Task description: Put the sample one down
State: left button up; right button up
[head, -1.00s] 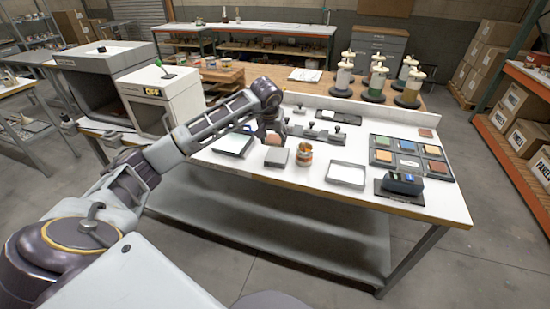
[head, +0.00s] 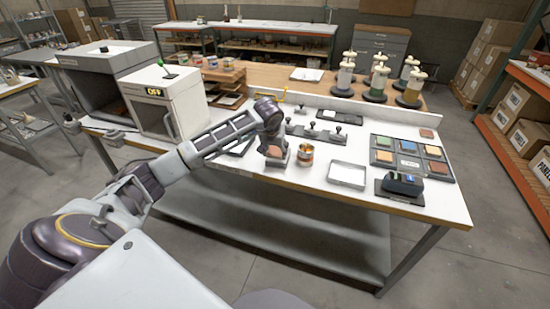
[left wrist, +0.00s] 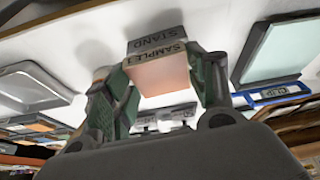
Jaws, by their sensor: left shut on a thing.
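My left gripper (head: 274,143) is shut on sample one, a small peach block (head: 275,152). In the left wrist view, the block (left wrist: 160,75) sits between the two fingers (left wrist: 160,92), and its edge reads "SAMPLE 1". The grey stand (head: 277,162) is on the white table, right under the block in the head view. The stand's "STAND" label (left wrist: 156,31) shows just beyond the block in the left wrist view. Whether the block touches the stand I cannot tell. My right gripper is not in view.
An orange-banded can (head: 305,155) stands close to the right of the stand. Farther right are a shallow tray (head: 347,165), a dark device (head: 402,184) and a rack of colour tiles (head: 378,171). A grey fixture with knobs (head: 314,133) lies behind.

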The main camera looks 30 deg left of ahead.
aim_at(275, 154)
pick_arm(q)
jog(key=shift+f+p, duration=0.3)
jog(key=shift+f, duration=1.55)
jog(key=shift+f, duration=0.15)
jog(key=o, duration=0.9)
jog(key=shift+b+v, duration=1)
jog(key=shift+v, duration=5.15)
jog(key=shift+d, duration=0.1)
